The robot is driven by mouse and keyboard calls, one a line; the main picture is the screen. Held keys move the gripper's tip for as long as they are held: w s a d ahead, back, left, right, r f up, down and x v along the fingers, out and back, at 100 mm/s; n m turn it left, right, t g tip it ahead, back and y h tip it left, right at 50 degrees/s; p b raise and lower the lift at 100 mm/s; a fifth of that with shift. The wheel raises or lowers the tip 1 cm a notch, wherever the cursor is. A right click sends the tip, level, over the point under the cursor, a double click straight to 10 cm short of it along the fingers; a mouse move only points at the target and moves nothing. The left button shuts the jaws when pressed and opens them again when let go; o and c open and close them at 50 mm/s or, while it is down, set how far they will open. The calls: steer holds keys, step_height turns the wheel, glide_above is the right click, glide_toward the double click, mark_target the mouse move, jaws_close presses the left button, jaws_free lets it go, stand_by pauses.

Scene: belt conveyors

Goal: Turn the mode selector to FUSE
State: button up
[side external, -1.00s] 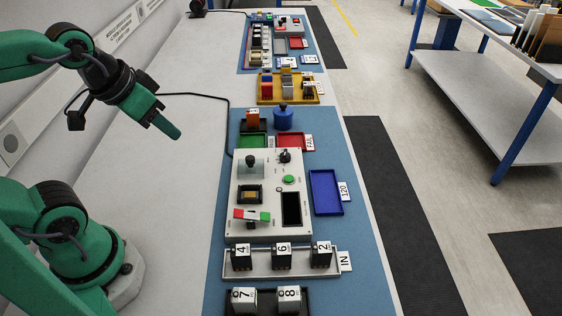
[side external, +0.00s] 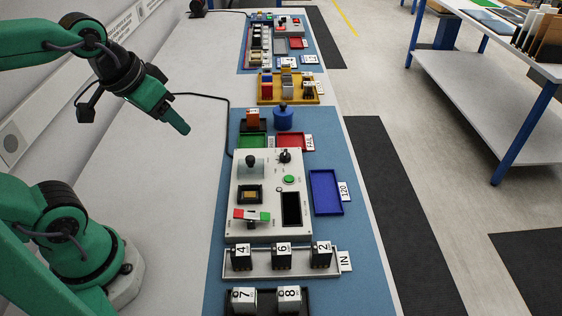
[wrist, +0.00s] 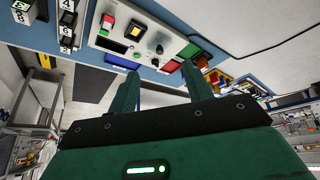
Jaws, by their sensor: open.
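The light grey test panel (side external: 268,228) stands on the blue mat. A black rotary knob (side external: 285,156) at its upper right looks like the mode selector; its labels and setting are too small to read. It also shows in the wrist view (wrist: 159,49). My gripper (side external: 182,127) is in the air left of the panel, well apart from the knob, pointing down and right. In the wrist view its two fingers (wrist: 160,72) are spread with nothing between them, and the panel lies beyond the tips.
A blue cylinder (side external: 283,118), green tray (side external: 252,140) and red tray (side external: 296,141) stand behind. Numbered blocks (side external: 281,253) stand in front.

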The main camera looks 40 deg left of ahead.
steer(key=w+n+g, duration=0.1)
steer(key=w+n, duration=0.1)
steer(key=w, duration=0.5)
steer(key=n+g, duration=0.4)
steer(key=n, duration=0.3)
glide_above(284, 152)
step_height(284, 152, down, 14)
steer(key=shift+s+a+f, duration=0.1)
steer(key=shift+s+a, duration=0.05)
steer(key=shift+f, duration=0.1)
steer(key=shift+w+d+f, duration=0.1)
steer(key=shift+f, duration=1.8)
steer(key=shift+w+d+f, duration=0.1)
steer(key=shift+f, duration=1.75)
steer(key=c, duration=1)
